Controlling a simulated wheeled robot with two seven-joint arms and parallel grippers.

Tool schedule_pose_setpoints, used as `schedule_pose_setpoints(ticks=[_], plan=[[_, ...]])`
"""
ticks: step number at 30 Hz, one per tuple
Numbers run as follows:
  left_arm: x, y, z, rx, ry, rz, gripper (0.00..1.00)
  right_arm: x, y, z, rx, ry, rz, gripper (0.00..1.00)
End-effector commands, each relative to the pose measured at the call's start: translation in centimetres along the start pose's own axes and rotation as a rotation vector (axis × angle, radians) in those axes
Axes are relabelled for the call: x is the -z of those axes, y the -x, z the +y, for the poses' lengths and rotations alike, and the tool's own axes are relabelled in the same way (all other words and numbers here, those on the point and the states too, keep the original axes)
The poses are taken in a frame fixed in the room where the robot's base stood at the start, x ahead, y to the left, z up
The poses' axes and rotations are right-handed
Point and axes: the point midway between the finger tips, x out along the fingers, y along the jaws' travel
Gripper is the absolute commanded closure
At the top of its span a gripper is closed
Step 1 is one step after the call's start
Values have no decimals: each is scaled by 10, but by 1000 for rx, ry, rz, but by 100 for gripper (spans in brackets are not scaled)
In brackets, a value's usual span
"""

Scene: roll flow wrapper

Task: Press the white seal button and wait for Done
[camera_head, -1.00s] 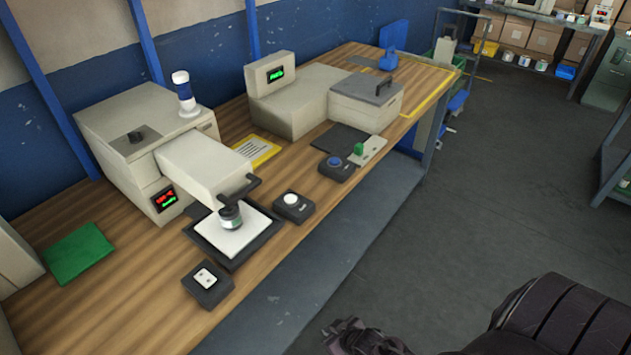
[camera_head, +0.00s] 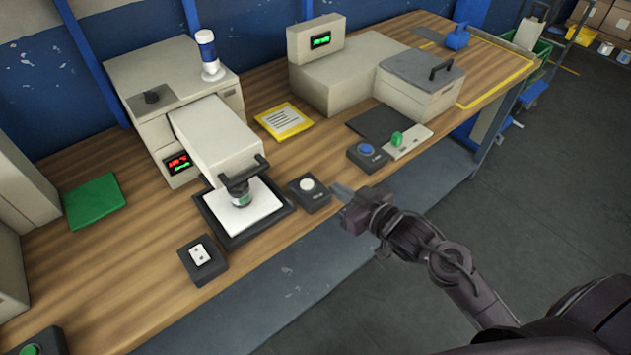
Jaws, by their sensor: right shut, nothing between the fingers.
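The white seal button (camera_head: 307,185) sits on a small dark box on the table, just right of the sealing machine's black-edged plate. My right gripper (camera_head: 342,192) is shut and empty. Its fingertips appear a little to the right of the button box, apart from the button in the picture; their exact height is hard to tell. The sealing machine (camera_head: 212,138) is cream, with a small display (camera_head: 179,163) showing red and green text too small to read. A small jar (camera_head: 240,198) stands on the white pad under the machine's handle. My left gripper is not in view.
A box with a blue button (camera_head: 367,152) stands right of the white button, near a green knob (camera_head: 397,139). A box with a white switch (camera_head: 200,255) lies left of it. A yellow-edged card (camera_head: 284,121) lies behind. Bare wood (camera_head: 300,235) runs along the front edge.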

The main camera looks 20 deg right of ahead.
Motion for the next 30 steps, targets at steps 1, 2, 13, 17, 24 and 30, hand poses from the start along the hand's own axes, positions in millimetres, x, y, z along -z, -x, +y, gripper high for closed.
schedule_pose_setpoints(ticks=[1, 2, 13, 17, 24, 30], plan=[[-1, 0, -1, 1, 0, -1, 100, 0, 0, 0, -1, 0, 0, 100], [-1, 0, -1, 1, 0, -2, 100, 0, -1, 0, -1, 0, 0, 100], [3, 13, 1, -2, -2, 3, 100, 4, -51, 1, -1, -1, 2, 100], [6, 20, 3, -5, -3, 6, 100, 4, -79, 1, -1, -1, 2, 100], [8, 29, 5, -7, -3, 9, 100, -19, -105, 0, -1, -2, -5, 100], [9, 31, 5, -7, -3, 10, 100, -36, -109, 0, -1, 0, -2, 100]])
